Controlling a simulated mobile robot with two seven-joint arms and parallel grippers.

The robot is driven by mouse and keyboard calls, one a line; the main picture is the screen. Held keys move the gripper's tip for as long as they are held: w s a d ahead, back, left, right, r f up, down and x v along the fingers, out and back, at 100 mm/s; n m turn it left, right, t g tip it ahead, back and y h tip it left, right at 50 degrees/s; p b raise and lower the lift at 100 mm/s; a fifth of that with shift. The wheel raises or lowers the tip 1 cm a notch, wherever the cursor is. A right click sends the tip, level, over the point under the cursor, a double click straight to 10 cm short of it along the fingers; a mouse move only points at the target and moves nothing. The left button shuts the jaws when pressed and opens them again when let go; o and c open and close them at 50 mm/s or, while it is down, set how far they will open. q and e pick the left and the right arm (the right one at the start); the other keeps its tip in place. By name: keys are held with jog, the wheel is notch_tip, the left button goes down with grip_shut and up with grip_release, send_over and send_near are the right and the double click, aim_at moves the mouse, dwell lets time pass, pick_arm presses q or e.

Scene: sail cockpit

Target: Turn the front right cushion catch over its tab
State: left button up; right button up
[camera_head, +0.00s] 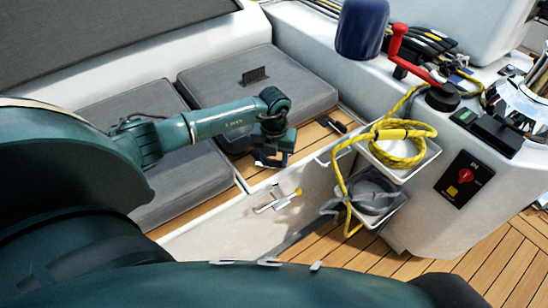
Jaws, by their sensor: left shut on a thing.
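My left gripper (270,160) points down at the wooden seat edge, at the front of the right grey cushion (215,88). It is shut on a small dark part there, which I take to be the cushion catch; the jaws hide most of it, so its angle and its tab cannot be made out. Another small black fitting (331,124) lies on the wooden strip to the right of the gripper, apart from it. A black piece (255,75) stands up on top of the cushion. My right gripper is not in view.
A locker front with a metal latch (278,199) is below the gripper. White bins (400,172) with yellow rope (405,135) stand to the right.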

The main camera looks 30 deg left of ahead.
pick_arm(q)
jog(key=m, duration=0.3)
jog(key=shift+m, duration=0.4)
jog(key=shift+m+b, duration=0.45)
jog(key=shift+m, duration=1.85)
jog(key=o, duration=1)
jog(key=shift+r, duration=0.1)
